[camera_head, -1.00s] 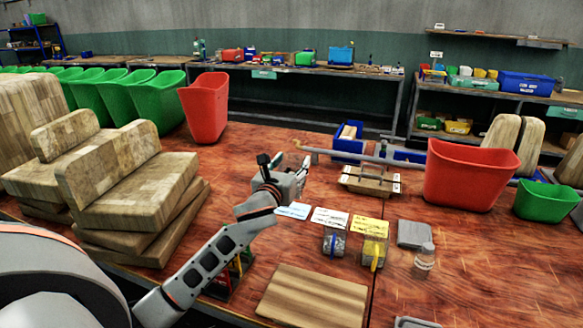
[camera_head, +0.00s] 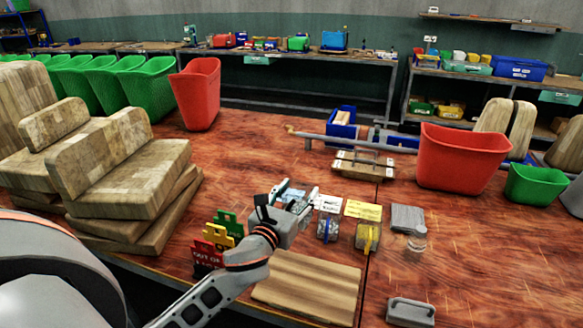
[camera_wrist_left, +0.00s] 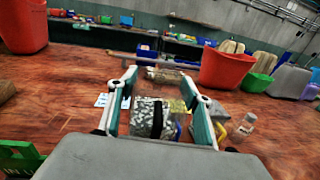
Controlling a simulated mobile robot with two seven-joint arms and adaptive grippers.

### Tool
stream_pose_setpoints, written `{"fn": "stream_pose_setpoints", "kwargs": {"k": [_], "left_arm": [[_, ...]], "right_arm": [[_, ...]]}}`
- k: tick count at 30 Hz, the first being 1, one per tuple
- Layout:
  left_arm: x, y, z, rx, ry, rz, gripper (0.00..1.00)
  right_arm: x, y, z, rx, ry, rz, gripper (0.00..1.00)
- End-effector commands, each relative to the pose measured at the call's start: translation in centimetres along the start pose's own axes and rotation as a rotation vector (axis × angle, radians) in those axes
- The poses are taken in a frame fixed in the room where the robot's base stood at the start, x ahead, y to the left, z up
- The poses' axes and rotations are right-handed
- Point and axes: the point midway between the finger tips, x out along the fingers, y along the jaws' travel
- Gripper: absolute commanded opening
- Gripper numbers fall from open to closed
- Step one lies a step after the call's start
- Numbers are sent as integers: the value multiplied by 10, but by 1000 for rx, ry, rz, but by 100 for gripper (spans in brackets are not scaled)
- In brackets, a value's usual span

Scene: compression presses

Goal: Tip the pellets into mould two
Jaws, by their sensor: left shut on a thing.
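My left gripper (camera_head: 303,204) is shut on a clear tub of grey-white pellets with a dark band; in the left wrist view the tub (camera_wrist_left: 150,118) sits between the two fingers (camera_wrist_left: 163,105). In the head view the gripper largely hides it. Two more clear tubs stand just right of the gripper, one with a blue strip (camera_head: 327,229) and one with a yellow strip (camera_head: 368,237). A wooden fixture with pale end labels (camera_head: 362,163) lies behind them; I cannot tell which part is mould two. My right gripper is not in view.
A white card (camera_head: 328,203) and a yellow card (camera_head: 363,210) lie behind the tubs. A wooden board (camera_head: 308,288) lies in front. A grey plate (camera_head: 407,218), small clear jar (camera_head: 416,240) and grey handled block (camera_head: 410,312) are to the right. Red bin (camera_head: 462,160) stands behind.

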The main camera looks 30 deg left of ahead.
Motion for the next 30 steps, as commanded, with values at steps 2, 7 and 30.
{"fn": "stream_pose_setpoints", "kwargs": {"k": [2,7,30], "left_arm": [[-24,-15,-11,-4,5,-26,11],[-71,-41,-22,-10,2,-72,11],[-148,-73,-23,-28,-5,-132,11]], "right_arm": [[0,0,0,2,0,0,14],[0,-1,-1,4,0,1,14],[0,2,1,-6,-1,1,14]]}}
